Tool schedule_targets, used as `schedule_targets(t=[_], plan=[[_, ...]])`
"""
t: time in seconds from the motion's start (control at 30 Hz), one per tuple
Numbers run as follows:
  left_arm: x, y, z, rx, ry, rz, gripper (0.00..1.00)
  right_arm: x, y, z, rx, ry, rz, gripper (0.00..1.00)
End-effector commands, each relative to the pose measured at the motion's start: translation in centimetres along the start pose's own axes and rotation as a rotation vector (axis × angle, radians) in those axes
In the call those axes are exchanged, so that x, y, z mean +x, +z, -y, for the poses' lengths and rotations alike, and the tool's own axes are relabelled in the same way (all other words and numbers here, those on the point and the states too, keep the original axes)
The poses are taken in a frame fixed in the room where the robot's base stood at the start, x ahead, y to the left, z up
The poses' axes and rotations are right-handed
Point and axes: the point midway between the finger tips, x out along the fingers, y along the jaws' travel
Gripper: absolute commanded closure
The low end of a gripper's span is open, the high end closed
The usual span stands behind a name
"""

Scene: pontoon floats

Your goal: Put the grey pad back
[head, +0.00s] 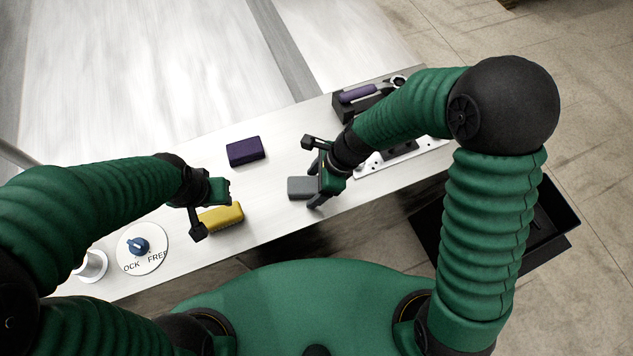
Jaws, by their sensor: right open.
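The grey pad (298,188) lies on the white bench top near its front edge. My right gripper (317,184) is open at the pad's right end, with its fingers partly covering that end; I cannot tell whether they touch it. A yellow pad (224,218) lies to the left on the bench, and a dark purple pad (245,151) lies farther back. My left gripper (212,208) is over the left end of the yellow pad; its fingertips are not clear enough to tell open from shut.
A round dial plate with a blue knob (139,246) and a white cylinder (92,264) are at the bench's left end. A black holder with a purple-handled tool (357,93) stands at the back right. A black tray (556,212) sits lower right.

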Motion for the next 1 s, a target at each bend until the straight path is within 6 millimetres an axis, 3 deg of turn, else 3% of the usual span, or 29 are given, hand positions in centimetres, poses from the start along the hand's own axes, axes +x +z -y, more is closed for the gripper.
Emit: schedule_targets(t=[0.27, 0.6, 0.7, 0.93, 1.0], plan=[[-0.1, 0.0, 0.0, 0.000, 0.000, 0.000, 0.64, -1.2, 0.0, 0.2, 0.000, -0.002, 0.002, 0.28], [-0.2, 0.0, 0.0, 0.000, 0.000, 0.000, 0.64, -9.4, 0.0, 0.1, -0.002, -0.006, 0.001, 0.28], [-0.1, 0.0, 0.0, 0.000, 0.000, 0.000, 0.64, -11.1, -0.1, 0.1, -0.002, -0.004, 0.002, 0.28], [-0.1, 0.0, 0.0, 0.000, 0.000, 0.000, 0.64, -12.2, -0.1, 0.1, -0.005, 0.002, -0.001, 0.28], [-0.1, 0.0, 0.0, 0.000, 0.000, 0.000, 0.64, -12.1, -1.0, -0.1, -0.076, -0.007, -0.025, 0.28]])
